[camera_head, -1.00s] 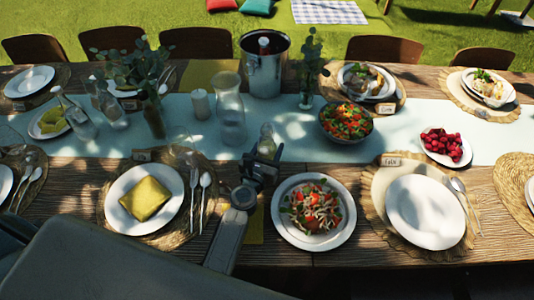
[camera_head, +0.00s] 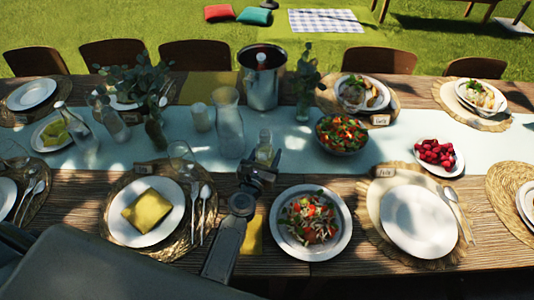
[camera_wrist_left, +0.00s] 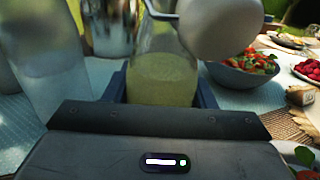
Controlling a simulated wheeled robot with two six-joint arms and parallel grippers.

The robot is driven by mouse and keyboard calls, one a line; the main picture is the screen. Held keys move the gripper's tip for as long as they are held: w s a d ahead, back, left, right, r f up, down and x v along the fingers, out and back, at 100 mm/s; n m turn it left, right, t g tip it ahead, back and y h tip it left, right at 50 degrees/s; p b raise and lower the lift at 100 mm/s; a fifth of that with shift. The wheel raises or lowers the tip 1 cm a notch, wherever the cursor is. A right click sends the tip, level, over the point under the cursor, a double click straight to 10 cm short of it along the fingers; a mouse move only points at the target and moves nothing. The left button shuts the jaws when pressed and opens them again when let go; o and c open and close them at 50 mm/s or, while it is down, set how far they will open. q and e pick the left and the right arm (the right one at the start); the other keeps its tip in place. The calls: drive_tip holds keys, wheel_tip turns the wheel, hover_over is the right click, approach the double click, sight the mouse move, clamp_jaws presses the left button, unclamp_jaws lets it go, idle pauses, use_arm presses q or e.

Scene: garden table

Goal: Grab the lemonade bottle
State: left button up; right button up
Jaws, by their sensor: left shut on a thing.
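The lemonade bottle (camera_head: 264,150) is a small clear glass bottle near the front edge of the pale runner. In the left wrist view the bottle (camera_wrist_left: 162,78) holds cloudy pale-yellow liquid and looks upright, with a round pale stopper (camera_wrist_left: 222,28) on a wire beside its neck. My left gripper (camera_head: 260,170) is shut on the bottle, one dark finger on each side. Its lower part is hidden by the gripper, and I cannot tell whether it touches the table. My right gripper is not in view.
A glass carafe (camera_head: 228,122) stands close left of the bottle, and a metal bucket (camera_head: 262,85) behind it. A salad bowl (camera_head: 343,146) is to the right. A plate of salad (camera_head: 285,243) lies at front right. A strip of runner between bottle and bowl is clear.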

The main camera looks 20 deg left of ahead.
sight(264, 148)
use_arm(q)
drive_tip(key=shift+r+p, duration=1.85)
drive_tip(key=shift+r, duration=0.45)
drive_tip(key=shift+r+p, duration=0.8)
drive_tip(key=shift+r, duration=0.15)
